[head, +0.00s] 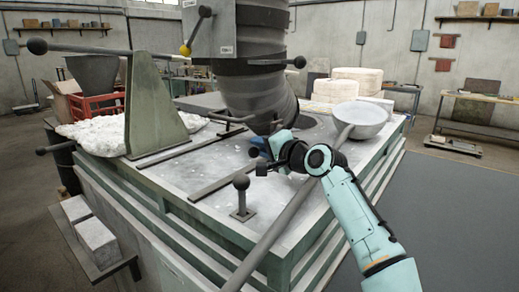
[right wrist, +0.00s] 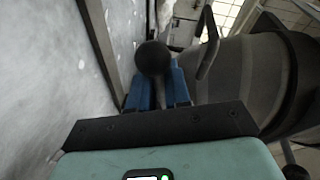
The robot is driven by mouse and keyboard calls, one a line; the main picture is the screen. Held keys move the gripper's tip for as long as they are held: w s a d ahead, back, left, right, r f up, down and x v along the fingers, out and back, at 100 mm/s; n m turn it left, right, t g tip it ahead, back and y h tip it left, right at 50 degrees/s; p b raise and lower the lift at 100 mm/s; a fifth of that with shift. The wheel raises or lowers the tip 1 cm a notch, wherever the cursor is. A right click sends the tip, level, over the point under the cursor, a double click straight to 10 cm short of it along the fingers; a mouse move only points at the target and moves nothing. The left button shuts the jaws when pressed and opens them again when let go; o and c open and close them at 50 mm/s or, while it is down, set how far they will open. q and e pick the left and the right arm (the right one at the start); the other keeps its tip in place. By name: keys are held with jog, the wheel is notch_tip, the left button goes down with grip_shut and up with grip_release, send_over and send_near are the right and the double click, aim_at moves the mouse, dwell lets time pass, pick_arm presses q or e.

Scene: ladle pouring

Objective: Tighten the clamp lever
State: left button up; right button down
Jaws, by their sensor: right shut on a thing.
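My right gripper (head: 262,152) reaches in over the grey tabletop from the right. In the right wrist view its blue fingers (right wrist: 160,86) are shut on a lever with a dark ball end, which I take for the clamp lever (right wrist: 153,58). The ball sits at the fingertips. In the head view my gripper and wrist hide most of this lever. My left gripper is not in view.
A thick grey ribbed spout (head: 258,92) hangs close behind my right gripper. A ladle (head: 362,113) lies with its long handle (head: 268,240) slanting past my arm. A ball-topped post (head: 241,183) stands nearer the front. An upright green plate (head: 150,110) stands left.

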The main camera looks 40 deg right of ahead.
jog(key=shift+f, duration=0.2)
dwell(0.3)
jog(key=c, duration=1.2)
grip_release()
jog(key=shift+r, duration=0.1)
